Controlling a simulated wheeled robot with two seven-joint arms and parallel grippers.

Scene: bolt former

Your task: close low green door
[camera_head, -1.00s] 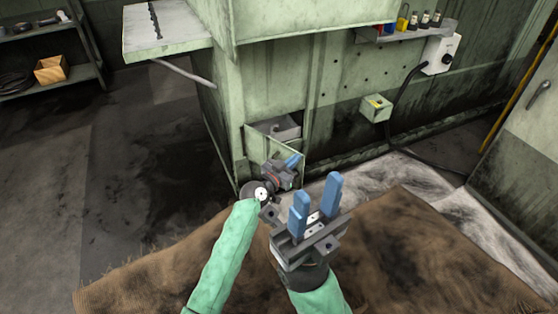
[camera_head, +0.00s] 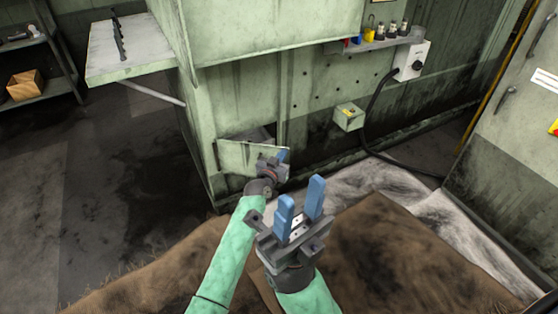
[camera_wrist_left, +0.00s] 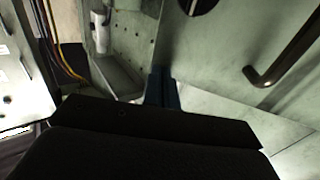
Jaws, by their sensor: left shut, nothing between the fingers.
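The low green door (camera_head: 240,154) is a small panel at the foot of the green machine. It stands partly open, with a gap to the dark recess (camera_head: 262,134) showing above its top edge. My left gripper (camera_head: 281,156) is shut and empty at the right part of the door; I cannot tell whether it touches. In the left wrist view its blue fingers (camera_wrist_left: 163,90) are together, beside a pale green panel (camera_wrist_left: 225,65) with a dark bar handle (camera_wrist_left: 285,52). My right gripper (camera_head: 301,195) is open and empty, nearer the camera, with its blue fingers pointing up.
A small green box (camera_head: 349,117) and a white switch box (camera_head: 412,62) with a black cable are on the machine wall to the right. A brown cloth (camera_head: 400,235) covers the floor in front. A pale cabinet (camera_head: 515,130) stands at the right. Floor at left is clear.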

